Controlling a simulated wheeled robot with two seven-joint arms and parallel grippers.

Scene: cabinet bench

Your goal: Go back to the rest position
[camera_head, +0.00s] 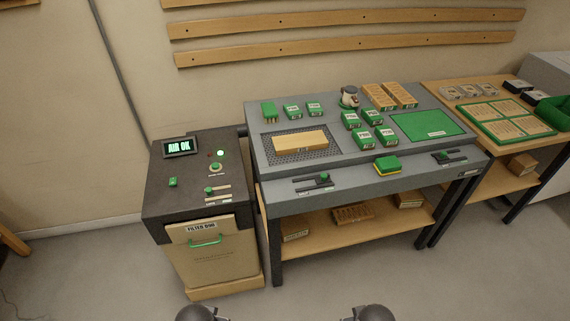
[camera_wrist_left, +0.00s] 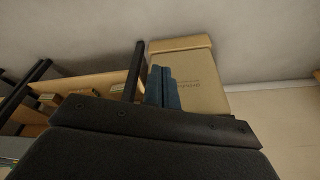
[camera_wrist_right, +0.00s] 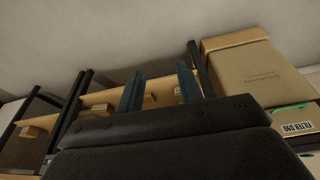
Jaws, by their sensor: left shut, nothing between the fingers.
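My left gripper (camera_wrist_left: 162,70) shows in the left wrist view with its two blue fingers together, shut and empty. Behind it are the beige filter box (camera_wrist_left: 195,70) and the lower bench shelf. My right gripper (camera_wrist_right: 160,70) shows in the right wrist view with its two blue fingers apart, open, with nothing between them. Behind it are the bench legs and lower shelf. In the head view only two dark rounded parts of my arms show at the bottom edge; the fingers are out of that view. Both grippers appear clear of the furniture.
A dark cabinet (camera_head: 160,200) with the filter box (camera_head: 212,255) stands left. A side table (camera_head: 500,155) stands right. The floor in front is clear.

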